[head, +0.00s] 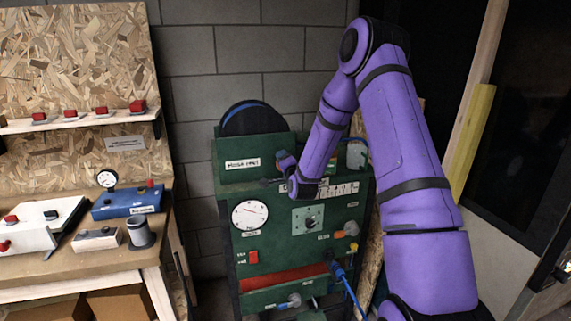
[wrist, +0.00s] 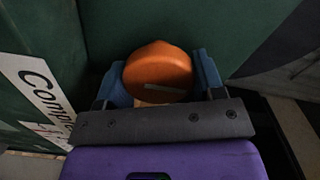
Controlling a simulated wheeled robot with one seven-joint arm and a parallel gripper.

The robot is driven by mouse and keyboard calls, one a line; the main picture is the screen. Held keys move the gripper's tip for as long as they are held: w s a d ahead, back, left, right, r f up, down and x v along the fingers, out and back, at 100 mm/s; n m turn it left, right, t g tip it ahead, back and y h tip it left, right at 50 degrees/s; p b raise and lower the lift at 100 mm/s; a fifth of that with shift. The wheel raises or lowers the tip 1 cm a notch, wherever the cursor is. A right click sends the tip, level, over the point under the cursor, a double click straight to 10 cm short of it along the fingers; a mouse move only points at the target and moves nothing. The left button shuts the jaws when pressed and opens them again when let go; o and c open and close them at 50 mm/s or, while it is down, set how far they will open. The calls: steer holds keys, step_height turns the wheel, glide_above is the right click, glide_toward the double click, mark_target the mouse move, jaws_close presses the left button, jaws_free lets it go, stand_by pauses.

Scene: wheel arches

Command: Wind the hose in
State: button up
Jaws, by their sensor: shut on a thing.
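A green machine cabinet (head: 275,215) stands against the block wall in the head view. A dark reel with a blue rim (head: 252,118) sticks up from its top. A blue hose (head: 350,290) hangs from a fitting low on the cabinet's front right. In the wrist view, my gripper (wrist: 162,78) has its blue fingers on either side of a round orange knob (wrist: 158,70) and is shut on it. In the head view, my gripper is at the cabinet's upper front, and the knob it holds cannot be made out there.
The cabinet front carries a white dial (head: 250,214), a red switch (head: 253,257) and an orange knob (head: 340,234). A workbench (head: 75,262) with a blue box (head: 127,203) and a gauge stands at the left. A yellow plank (head: 472,140) leans at the right.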

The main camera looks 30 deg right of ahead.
steer(key=o, duration=0.9)
steer(key=v, duration=1)
steer(key=shift+s, duration=0.4)
steer(key=s+a+r+n+g+y, duration=0.25)
steer(key=s+a+r+n, duration=0.2)
steer(key=r, duration=0.25)
steer(key=s+a+r+n+g+y, duration=0.1)
steer(key=s+a+r+n+g, duration=0.2)
steer(key=a+r+n, duration=0.3)
steer(key=s+a+r+n+g, duration=0.1)
steer(key=s+r+n+g, duration=0.1)
steer(key=s, duration=0.7)
steer(key=s+a+r+n+g+y, duration=0.1)
steer(key=s+a+r+g, duration=0.1)
steer(key=s, duration=0.7)
steer(key=s+a+r+n+g, duration=0.2)
steer(key=s+r, duration=0.2)
steer(key=s, duration=0.5)
steer(key=shift+a+r+n+g+y, duration=0.25)
steer(key=shift+n, duration=0.1)
